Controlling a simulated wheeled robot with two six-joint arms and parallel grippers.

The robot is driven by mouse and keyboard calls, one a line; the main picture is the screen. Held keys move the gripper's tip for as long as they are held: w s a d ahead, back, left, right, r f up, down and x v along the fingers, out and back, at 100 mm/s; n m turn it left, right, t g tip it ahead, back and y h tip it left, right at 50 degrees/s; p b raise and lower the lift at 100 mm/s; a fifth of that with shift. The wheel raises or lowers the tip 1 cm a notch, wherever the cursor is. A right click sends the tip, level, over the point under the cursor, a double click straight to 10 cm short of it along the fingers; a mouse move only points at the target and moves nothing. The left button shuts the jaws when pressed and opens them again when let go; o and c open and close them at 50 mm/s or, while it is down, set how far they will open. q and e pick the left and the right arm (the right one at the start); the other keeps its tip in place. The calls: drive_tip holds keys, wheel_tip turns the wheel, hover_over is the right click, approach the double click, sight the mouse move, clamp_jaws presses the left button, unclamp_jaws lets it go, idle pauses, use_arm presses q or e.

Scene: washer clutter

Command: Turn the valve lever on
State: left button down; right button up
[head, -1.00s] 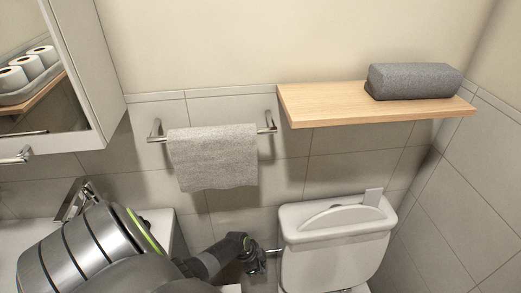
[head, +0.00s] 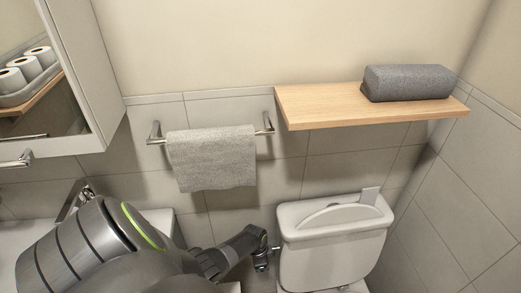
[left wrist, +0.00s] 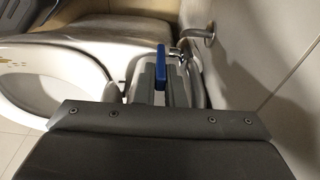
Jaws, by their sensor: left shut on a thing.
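A blue valve lever (left wrist: 161,64) shows in the left wrist view between my gripper's grey fingertips. A chrome valve fitting (left wrist: 188,42) is just beyond it, by the wall. My left gripper (left wrist: 160,76) is shut on the lever, and the fingers hide part of it. In the head view my left gripper (head: 262,260) is low, just left of the toilet tank (head: 330,252), near a short chrome pipe. The lever itself cannot be made out there. My right gripper is in neither view.
The white toilet bowl (left wrist: 45,80) fills the left of the wrist view, close to the gripper. The tiled wall (left wrist: 262,75) is on the right. Above are a towel bar with a grey towel (head: 211,158) and a wooden shelf (head: 320,108) with a rolled towel (head: 408,82).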

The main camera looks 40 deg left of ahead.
use_arm(q)
drive_tip(key=shift+w+d+g+y, duration=0.1)
drive_tip(key=shift+d+g+y, duration=0.05)
drive_tip(key=shift+g+y, duration=0.15)
drive_tip(key=c, duration=1.8)
unclamp_jaws()
drive_tip(key=shift+r+p, duration=0.3)
drive_tip(key=shift+r, duration=0.1)
wheel_tip(320, 180, up, 16)
drive_tip(key=s+p, duration=0.1)
drive_tip(key=p, duration=0.3)
drive_tip(key=shift+a+r, duration=0.25)
drive_tip(key=shift+a, duration=0.2)
